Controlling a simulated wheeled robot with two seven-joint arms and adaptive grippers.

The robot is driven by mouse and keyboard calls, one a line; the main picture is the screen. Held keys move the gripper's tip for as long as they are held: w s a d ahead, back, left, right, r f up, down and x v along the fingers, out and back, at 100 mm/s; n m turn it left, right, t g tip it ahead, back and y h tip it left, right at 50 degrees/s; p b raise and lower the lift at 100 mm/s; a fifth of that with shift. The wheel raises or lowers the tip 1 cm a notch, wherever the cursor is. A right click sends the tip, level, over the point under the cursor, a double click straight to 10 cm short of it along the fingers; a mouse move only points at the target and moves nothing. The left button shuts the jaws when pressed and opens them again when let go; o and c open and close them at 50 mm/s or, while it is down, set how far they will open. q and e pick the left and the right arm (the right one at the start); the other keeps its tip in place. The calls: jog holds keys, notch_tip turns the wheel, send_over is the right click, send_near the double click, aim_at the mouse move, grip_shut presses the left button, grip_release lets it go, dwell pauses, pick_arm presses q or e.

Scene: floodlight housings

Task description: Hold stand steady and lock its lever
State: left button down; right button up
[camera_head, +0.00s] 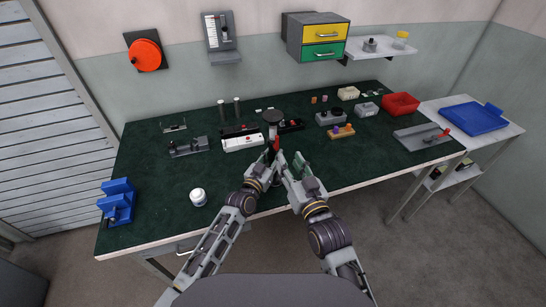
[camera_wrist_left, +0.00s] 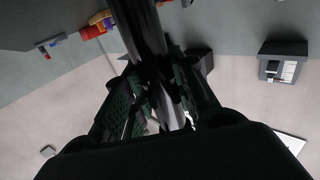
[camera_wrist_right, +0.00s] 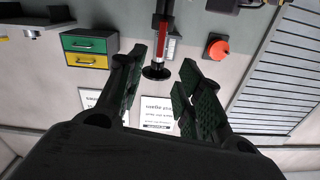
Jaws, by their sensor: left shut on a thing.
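The stand shows in the head view as a dark round head on a grey post (camera_head: 272,131) at the middle of the bench. A red lever (camera_head: 276,144) is at its near side. My left gripper (camera_head: 268,161) is beside the post; in the left wrist view its fingers (camera_wrist_left: 160,105) are closed around the shiny grey post (camera_wrist_left: 144,35). My right gripper (camera_head: 298,163) is just right of the lever. In the right wrist view its fingers (camera_wrist_right: 162,82) are spread, with the red lever (camera_wrist_right: 168,50) beyond and between them, apart from the pads.
A white box (camera_head: 243,144) lies left of the stand, and a wooden block with knobs (camera_head: 341,132) lies right. A white jar (camera_head: 198,197) stands at the front left near a blue vise (camera_head: 117,203). A red bin (camera_head: 400,104) is at the back right. The front right bench top is clear.

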jog(key=shift+c, duration=0.3)
jog(key=shift+w+r, duration=0.15)
jog(key=shift+r, duration=0.1)
jog(key=c, duration=0.7)
jog(key=shift+w+d+n, duration=0.25)
jog(key=shift+d+n, duration=0.25)
jog(key=shift+n, duration=0.1)
grip_shut()
jog(key=w+d+m+g+y, duration=0.2)
jog(key=d+m+y, duration=0.2)
jog(key=d+m, duration=0.5)
jog(key=shift+w+f+m, duration=0.2)
jog(key=shift+w+m, duration=0.15)
jog(key=shift+m, duration=2.35)
